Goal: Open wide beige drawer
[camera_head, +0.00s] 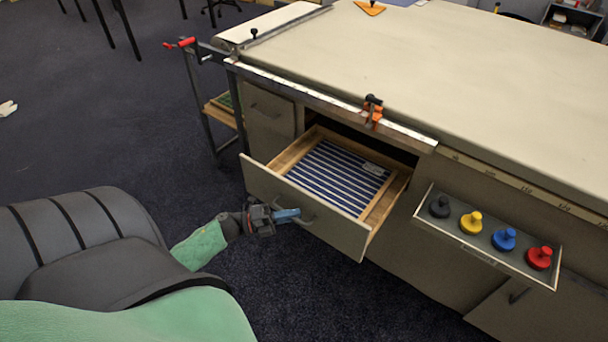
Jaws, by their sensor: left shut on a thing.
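The wide beige drawer (348,238) under the long table stands pulled out from the cabinet. Its wooden inside shows a blue-and-white striped lining (335,178) with a small pale label on it. My left gripper (293,215) is at the middle of the drawer front, shut on the drawer's handle (307,221). The gripper hides part of the handle. My right gripper is not in view.
The long table (470,75) has a metal rail along its near edge with an orange-and-black clamp (373,112). A tray (425,213) with black, yellow, blue and red knobs juts out right of the drawer.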

